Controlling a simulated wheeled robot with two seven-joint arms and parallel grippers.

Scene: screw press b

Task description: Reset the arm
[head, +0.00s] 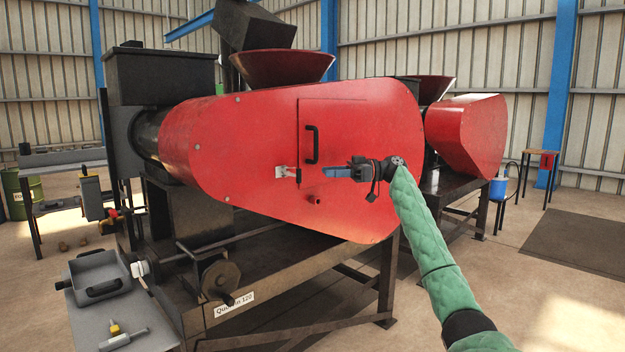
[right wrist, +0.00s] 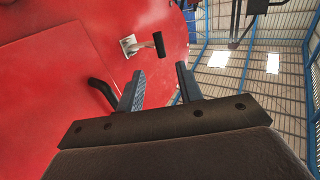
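My right arm, in a green padded sleeve, reaches up from the lower right in the head view. Its gripper (head: 326,172) is in front of the red press cover (head: 240,130), to the right of a small metal latch (head: 284,172) with a dark grip. In the right wrist view the two fingers of this gripper (right wrist: 160,78) are apart, with nothing between them. The latch (right wrist: 130,45) and its black grip lie beyond the fingertips, not touching them. A black door handle (head: 311,145) sits above the gripper on the cover's door. My left gripper is not in view.
A grey side table (head: 150,328) with a box (head: 98,275) and small tools stands at the lower left. The press's dark frame (head: 290,262) runs under the cover. A second red machine (head: 468,135) stands behind at the right. Open floor lies to the right.

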